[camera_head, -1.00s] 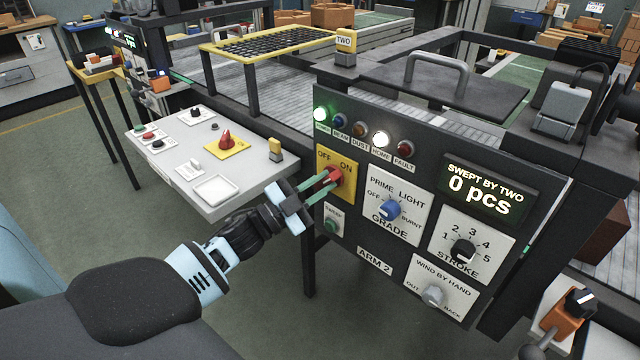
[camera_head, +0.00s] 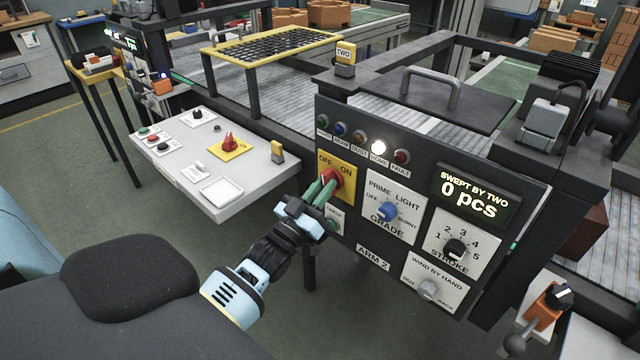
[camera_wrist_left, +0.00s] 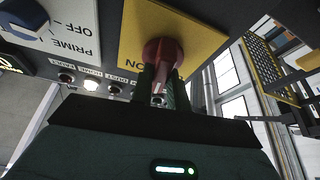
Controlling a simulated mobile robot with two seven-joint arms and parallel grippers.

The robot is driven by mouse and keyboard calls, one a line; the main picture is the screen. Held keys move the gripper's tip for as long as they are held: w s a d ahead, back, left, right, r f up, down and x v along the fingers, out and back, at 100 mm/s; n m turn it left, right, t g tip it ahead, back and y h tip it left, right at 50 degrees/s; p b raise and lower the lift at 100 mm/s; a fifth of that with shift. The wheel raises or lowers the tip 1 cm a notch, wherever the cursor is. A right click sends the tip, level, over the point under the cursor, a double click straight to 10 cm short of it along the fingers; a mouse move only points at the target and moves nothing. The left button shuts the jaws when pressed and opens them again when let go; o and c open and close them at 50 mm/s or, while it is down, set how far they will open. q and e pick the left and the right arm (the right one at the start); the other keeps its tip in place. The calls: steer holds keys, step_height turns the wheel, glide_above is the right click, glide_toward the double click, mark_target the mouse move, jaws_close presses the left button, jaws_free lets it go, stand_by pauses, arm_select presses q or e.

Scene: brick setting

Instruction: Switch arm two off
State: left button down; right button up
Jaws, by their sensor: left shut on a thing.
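The red OFF/ON knob (camera_head: 333,178) sits on a yellow plate (camera_head: 349,190) at the upper left of the dark ARM 2 panel (camera_head: 400,248). My left gripper (camera_head: 322,190) reaches it from below left, its green fingers shut on the knob. In the left wrist view the red knob (camera_wrist_left: 163,54) stands between my left fingers (camera_wrist_left: 160,88) on the yellow plate (camera_wrist_left: 190,28). The fingers hide part of the knob, so its exact pointing is hard to tell. Above it, the leftmost green lamp (camera_head: 322,121) is dark and the HOME lamp (camera_head: 378,147) glows white. My right gripper is not in view.
The panel also carries a blue GRADE knob (camera_head: 387,211), a STROKE knob (camera_head: 455,248), a grey WIND BY HAND knob (camera_head: 428,290) and a display (camera_head: 475,195) reading 0 pcs. A white console (camera_head: 250,183) with another red knob (camera_head: 229,142) stands at the left.

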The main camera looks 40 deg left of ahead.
arm_select(q)
steer(key=shift+n+g+y+p, duration=0.4)
steer(key=shift+n+y+p, duration=0.65)
steer(key=shift+n, duration=1.5)
steer(key=shift+n+g+y+p, duration=0.4)
steer(key=shift+n+y+p, duration=0.65)
steer(key=shift+n, duration=1.5)
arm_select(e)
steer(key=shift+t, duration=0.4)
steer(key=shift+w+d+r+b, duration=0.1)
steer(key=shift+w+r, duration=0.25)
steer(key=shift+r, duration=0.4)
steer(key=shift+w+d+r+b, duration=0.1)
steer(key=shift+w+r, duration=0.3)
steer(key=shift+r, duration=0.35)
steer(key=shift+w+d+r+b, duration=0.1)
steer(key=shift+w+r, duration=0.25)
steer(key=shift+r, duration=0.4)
arm_select(q)
steer(key=shift+d+y, duration=0.1)
steer(key=shift+y, duration=0.2)
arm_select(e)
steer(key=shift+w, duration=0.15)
arm_select(q)
steer(key=c, duration=1.4)
jaws_free()
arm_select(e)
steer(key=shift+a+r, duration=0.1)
arm_select(q)
steer(key=shift+o, duration=0.2)
